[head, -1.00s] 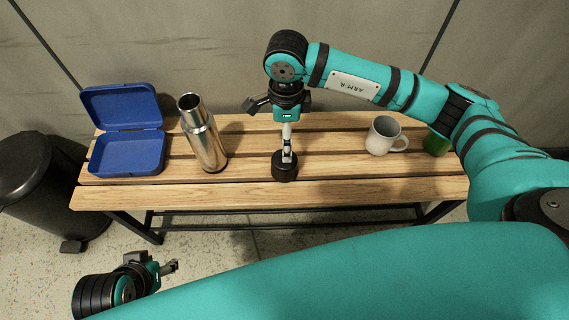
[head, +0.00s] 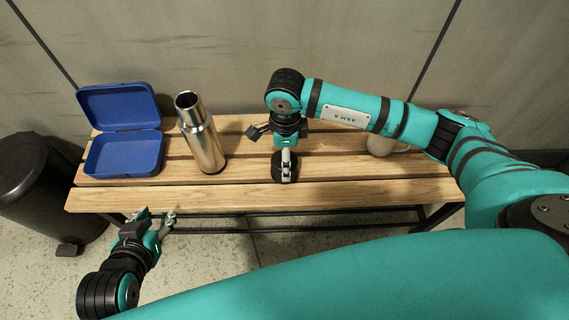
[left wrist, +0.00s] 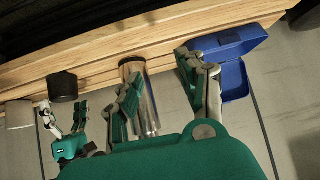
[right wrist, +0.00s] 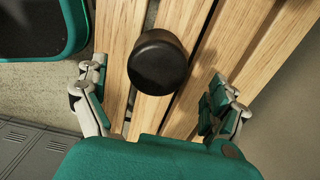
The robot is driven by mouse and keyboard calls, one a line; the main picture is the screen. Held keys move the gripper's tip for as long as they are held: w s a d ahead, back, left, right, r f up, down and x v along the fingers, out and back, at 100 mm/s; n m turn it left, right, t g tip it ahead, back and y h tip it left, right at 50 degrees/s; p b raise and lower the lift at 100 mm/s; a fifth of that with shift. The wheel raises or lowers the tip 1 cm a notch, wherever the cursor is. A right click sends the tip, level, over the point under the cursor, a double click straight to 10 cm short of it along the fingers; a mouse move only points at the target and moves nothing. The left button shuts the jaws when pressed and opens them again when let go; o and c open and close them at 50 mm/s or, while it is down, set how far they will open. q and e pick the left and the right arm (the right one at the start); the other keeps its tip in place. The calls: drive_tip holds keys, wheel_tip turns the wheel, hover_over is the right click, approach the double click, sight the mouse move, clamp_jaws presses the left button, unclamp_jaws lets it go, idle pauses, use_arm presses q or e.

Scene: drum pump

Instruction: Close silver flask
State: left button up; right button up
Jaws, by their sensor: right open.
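The silver flask (head: 205,145) stands upright and open-topped on the wooden bench, left of centre. It also shows in the left wrist view (left wrist: 150,105). A black cap (head: 277,174), likely the flask's lid, sits on the bench right of the flask; the right wrist view shows its round top (right wrist: 158,62). My right gripper (head: 286,158) points down over the cap, its fingers spread wide on either side in the right wrist view, apart from it. My left gripper (head: 158,219) is open and empty before the bench's front left edge, below the flask.
An open blue box (head: 125,153) lies left of the flask. A white mug (head: 380,145) on the right is partly hidden by my right arm. A black bin (head: 40,190) stands left of the bench (head: 370,193). Bare slats separate flask and cap.

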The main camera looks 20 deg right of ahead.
wheel_tip(320, 180, down, 4)
drive_tip(key=shift+s+a+f+b, duration=0.1)
drive_tip(key=shift+s+a+b, duration=0.05)
drive_tip(key=shift+b, duration=0.4)
drive_tip(key=shift+f, duration=0.1)
use_arm(q)
drive_tip(key=w+r+t, duration=0.1)
drive_tip(key=w+d+r+t, duration=0.1)
drive_tip(key=w+r+t+h, duration=0.1)
drive_tip(key=w+r, duration=0.1)
drive_tip(key=shift+d+r, duration=0.1)
drive_tip(key=shift+d, duration=0.25)
drive_tip(key=shift+s, duration=0.1)
use_arm(e)
drive_tip(key=c, duration=1.2)
